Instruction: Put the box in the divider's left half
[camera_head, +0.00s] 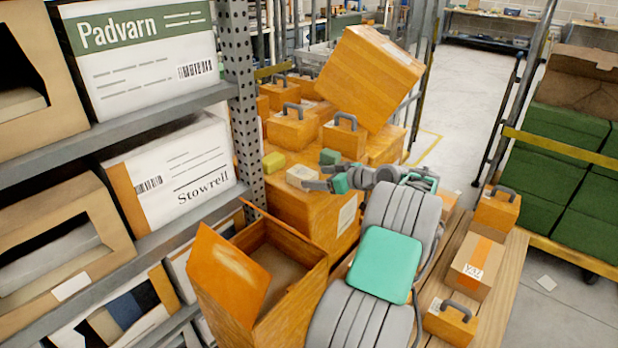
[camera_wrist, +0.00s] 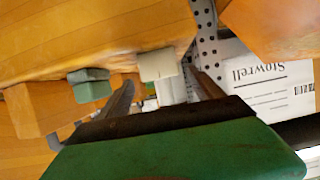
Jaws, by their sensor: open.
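My gripper (camera_head: 314,182) is open, with its fingers pointing at a small cream-white box (camera_head: 302,175) on top of a large orange carton (camera_head: 300,218). In the wrist view the cream-white box (camera_wrist: 158,65) shows between and just beyond the two fingertips (camera_wrist: 160,76), and no grip on it shows. A yellow-green block (camera_head: 273,162) lies to its left in the head view. A teal block (camera_wrist: 90,84) shows left of the fingers in the wrist view. Which of these is the task's box is not clear. I cannot make out a divider or its left half.
An open orange carton (camera_head: 258,283) with raised flaps stands in front, beside the metal shelf rack (camera_head: 205,100). A large tilted orange box (camera_head: 368,78) and several handled orange cases (camera_head: 293,128) stand behind. A wooden bench (camera_head: 500,262) holds more boxes at right. The aisle floor (camera_head: 465,105) is clear.

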